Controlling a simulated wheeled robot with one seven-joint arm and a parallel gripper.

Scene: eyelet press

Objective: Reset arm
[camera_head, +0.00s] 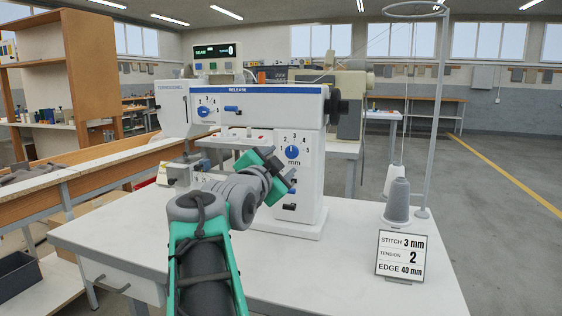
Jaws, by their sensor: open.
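My arm reaches up from the bottom of the view, over the near part of the white table. My gripper (288,181) is at its end, small and partly hidden by the green wrist part. It is open, and I see nothing held in it. It is in front of the white machine (309,200), by the lower dial panel; whether it touches the machine I cannot tell. The machine has an upper blue tension dial (204,111), a lower blue mm dial (292,152) and a green-lit display (217,51) on top.
The white table (345,240) carries a sign (400,256) reading stitch 3 mm, tension 2, edge 40 mm. A grey thread cone (398,200) stands by a tall pole (432,120). A wooden-edged bench (85,170) is at left.

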